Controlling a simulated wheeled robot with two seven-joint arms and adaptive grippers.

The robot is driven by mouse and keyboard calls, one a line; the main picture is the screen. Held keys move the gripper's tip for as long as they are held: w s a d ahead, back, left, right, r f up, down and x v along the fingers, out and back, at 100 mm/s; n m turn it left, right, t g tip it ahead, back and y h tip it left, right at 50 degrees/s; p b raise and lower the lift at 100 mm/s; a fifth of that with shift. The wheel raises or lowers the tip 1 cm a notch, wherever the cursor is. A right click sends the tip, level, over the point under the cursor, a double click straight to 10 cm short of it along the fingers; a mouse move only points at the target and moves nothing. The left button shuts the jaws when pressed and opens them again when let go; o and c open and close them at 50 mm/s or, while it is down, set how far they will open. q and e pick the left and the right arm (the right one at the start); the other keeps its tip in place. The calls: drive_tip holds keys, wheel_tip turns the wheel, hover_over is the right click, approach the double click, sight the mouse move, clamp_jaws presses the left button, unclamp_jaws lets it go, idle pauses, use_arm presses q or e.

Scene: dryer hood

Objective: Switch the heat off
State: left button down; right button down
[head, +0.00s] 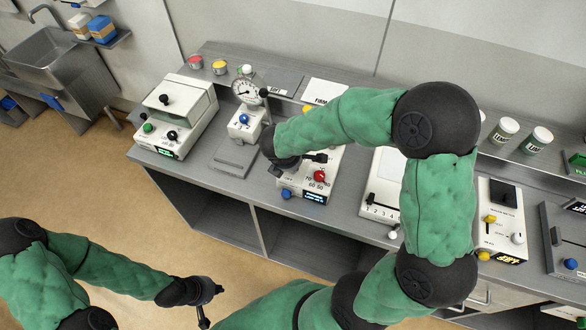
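A white device (304,184) with a red knob (320,176), a numbered dial, a blue knob (286,194) and a lit blue display (315,197) stands on the bench. My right gripper (298,164) is over its back part, behind the red knob; my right arm hides much of it. Whether that gripper is open is unclear. A white hooded box (184,108) at the left has a green knob (148,127), a black knob (171,136) and a lit green display (166,152). No readable label marks a heat switch. My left gripper (212,304) is open and empty, over the floor before the bench.
A gauge stand (246,92) with a blue knob is between the two devices. A white slider panel (382,185) and a device with a yellow knob (502,215) are to the right. Jars (504,131) stand on the back shelf. Floor at the left is clear.

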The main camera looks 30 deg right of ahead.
drive_tip(key=shift+s+a+f+t+h+b, duration=0.2)
drive_tip(key=shift+t+h+b, duration=0.45)
drive_tip(key=shift+b, duration=1.6)
drive_tip(key=shift+s+a+f+t+h+b, duration=0.1)
drive_tip(key=shift+s+a+t+h+b, duration=0.35)
drive_tip(key=shift+b, duration=1.8)
drive_tip(key=shift+w+r+t+h+b, duration=0.15)
drive_tip(key=shift+t+h+b, duration=0.35)
drive_tip(key=shift+h+b, duration=0.55)
drive_tip(key=shift+y, duration=0.25)
drive_tip(key=c, duration=1.1)
unclamp_jaws()
drive_tip(key=shift+o, duration=0.2)
drive_tip(key=v, duration=1.2)
